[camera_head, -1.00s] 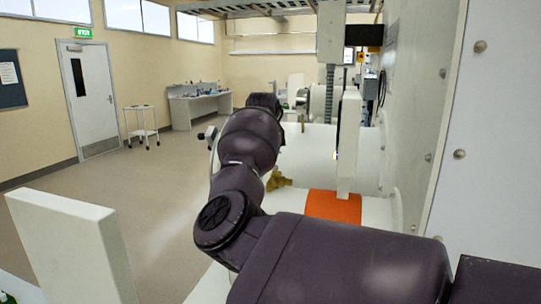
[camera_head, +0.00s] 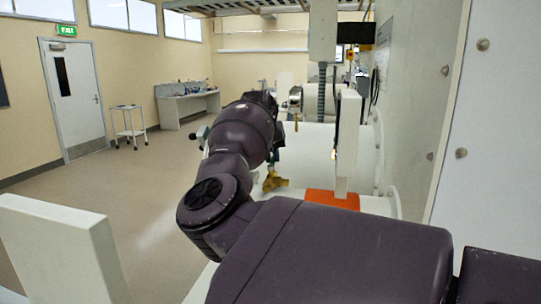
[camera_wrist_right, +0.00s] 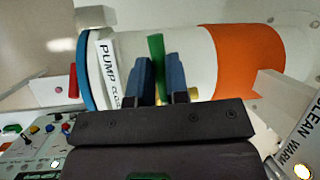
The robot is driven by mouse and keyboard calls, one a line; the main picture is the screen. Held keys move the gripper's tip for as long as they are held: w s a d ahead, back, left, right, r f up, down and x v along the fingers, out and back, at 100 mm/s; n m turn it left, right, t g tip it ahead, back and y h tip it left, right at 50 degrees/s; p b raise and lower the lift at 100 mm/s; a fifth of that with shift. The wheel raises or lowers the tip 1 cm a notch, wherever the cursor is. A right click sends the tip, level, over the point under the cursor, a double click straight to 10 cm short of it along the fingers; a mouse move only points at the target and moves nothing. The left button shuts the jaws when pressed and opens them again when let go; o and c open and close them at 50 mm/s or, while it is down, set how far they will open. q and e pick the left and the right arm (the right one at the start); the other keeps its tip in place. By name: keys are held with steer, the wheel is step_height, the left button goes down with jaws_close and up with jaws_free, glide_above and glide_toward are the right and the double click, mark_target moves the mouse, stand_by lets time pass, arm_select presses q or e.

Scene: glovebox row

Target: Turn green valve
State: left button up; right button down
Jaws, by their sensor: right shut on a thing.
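The green valve handle (camera_wrist_right: 157,52) stands upright in the right wrist view, in front of a white cylinder with an orange band. My right gripper (camera_wrist_right: 159,68) has its two dark fingers on either side of the handle and is shut on it. In the head view a brass valve body (camera_head: 273,181) shows beside my right arm, which hides most of the gripper. My left gripper is in neither view.
The orange band (camera_head: 332,199) is close by my right arm in the head view. A "PUMP" label (camera_wrist_right: 107,68) and a blue ring (camera_wrist_right: 86,70) are left of the fingers. A control panel (camera_wrist_right: 32,150) with coloured knobs is at lower left. Open floor lies to the left.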

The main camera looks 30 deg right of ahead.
stand_by(0.3)
steer(key=c, duration=1.1)
jaws_free()
arm_select(q)
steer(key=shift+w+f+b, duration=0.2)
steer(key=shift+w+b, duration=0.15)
steer(key=shift+b, duration=0.35)
arm_select(e)
steer(key=v, duration=1)
steer(key=shift+a+r, duration=0.2)
steer(key=shift+r, duration=0.15)
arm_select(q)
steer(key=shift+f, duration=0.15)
arm_select(e)
steer(key=shift+s, duration=0.1)
steer(key=shift+r, duration=0.1)
